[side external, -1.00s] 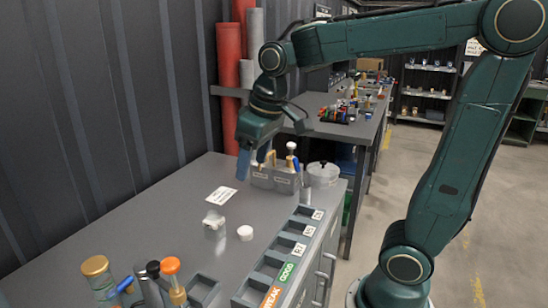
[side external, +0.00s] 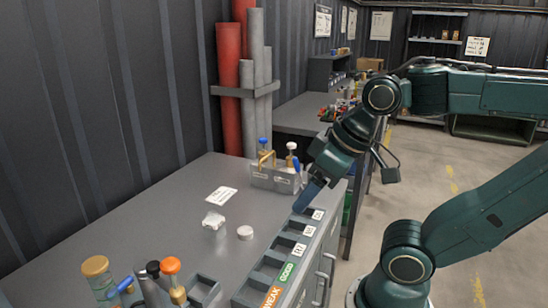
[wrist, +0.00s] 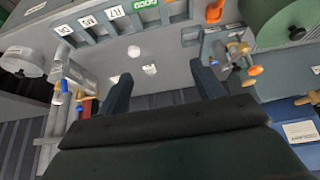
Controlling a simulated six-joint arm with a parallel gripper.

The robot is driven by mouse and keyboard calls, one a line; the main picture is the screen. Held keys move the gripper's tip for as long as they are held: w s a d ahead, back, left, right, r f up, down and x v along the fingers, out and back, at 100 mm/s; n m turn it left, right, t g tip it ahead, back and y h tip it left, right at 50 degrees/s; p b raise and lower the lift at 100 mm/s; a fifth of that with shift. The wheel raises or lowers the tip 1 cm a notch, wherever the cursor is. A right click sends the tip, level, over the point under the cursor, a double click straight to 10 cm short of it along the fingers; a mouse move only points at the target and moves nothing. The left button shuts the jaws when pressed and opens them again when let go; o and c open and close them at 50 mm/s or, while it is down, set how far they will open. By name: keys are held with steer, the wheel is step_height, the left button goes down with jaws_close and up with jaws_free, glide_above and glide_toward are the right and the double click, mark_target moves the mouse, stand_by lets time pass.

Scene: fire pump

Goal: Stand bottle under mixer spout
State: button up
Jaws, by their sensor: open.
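Several capped bottles are in view, and I cannot tell which one the task means. A grey caddy (side external: 275,180) at the back of the bench holds a blue-capped bottle (side external: 262,144) and a white-capped one (side external: 291,149). At the front left stand a gold-capped jar (side external: 97,275) and an orange-capped bottle (side external: 171,268). I cannot make out a mixer spout for certain. My gripper (wrist: 161,70) is open and empty, its fingers pointing down towards the bench. In the side view, its fingers (side external: 308,195) are over the far end of the slotted rack (side external: 277,262).
The white puck (side external: 245,232) and a small pale fitting (side external: 214,221) sit mid-bench. A label card (side external: 221,196) lies behind them. Red and grey pipes (side external: 229,90) stand against the wall. A green cylinder (wrist: 285,22) shows in the wrist view. The bench's back left is clear.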

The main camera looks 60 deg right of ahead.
steer(key=shift+w, duration=0.1)
steer(key=t, duration=0.3)
glide_toward(217, 220)
steer(key=shift+f, duration=0.3)
stand_by(0.3)
steer(key=shift+x, duration=4.2)
steer(key=shift+w, duration=0.15)
steer(key=shift+x, duration=2.5)
steer(key=shift+d+r, duration=0.1)
steer(key=shift+d, duration=0.05)
steer(key=c, duration=1.1)
